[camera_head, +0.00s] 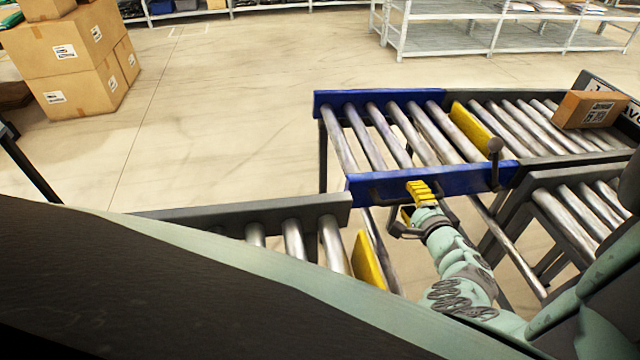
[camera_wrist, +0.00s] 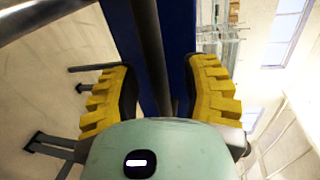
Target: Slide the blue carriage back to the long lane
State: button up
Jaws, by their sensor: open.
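The blue carriage (camera_head: 432,181) is a short roller section with blue side rails. It stands at the end of the far right roller lane (camera_head: 530,150), in line with it. A dark handle bar runs along its near blue rail. My gripper (camera_head: 412,203) is at the near rail, its yellow fingers apart. In the wrist view, the dark bar (camera_wrist: 152,50) and blue rail (camera_wrist: 180,50) lie between the open fingers; I cannot tell whether the fingers touch the bar. A near left roller lane (camera_head: 240,218) and a near right lane (camera_head: 585,205) have a gap between them.
Yellow plates stand at the near left lane's end (camera_head: 368,262) and the far right lane's end (camera_head: 472,131). A brown box (camera_head: 590,109) sits on the far right lane. A knobbed post (camera_head: 495,150) rises beside the carriage. Stacked cartons (camera_head: 75,60) stand at left; floor beyond is clear.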

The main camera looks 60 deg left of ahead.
jog(key=shift+a, duration=0.15)
jog(key=shift+c, duration=0.3)
jog(key=shift+w+f, duration=0.1)
grip_shut()
dwell(0.3)
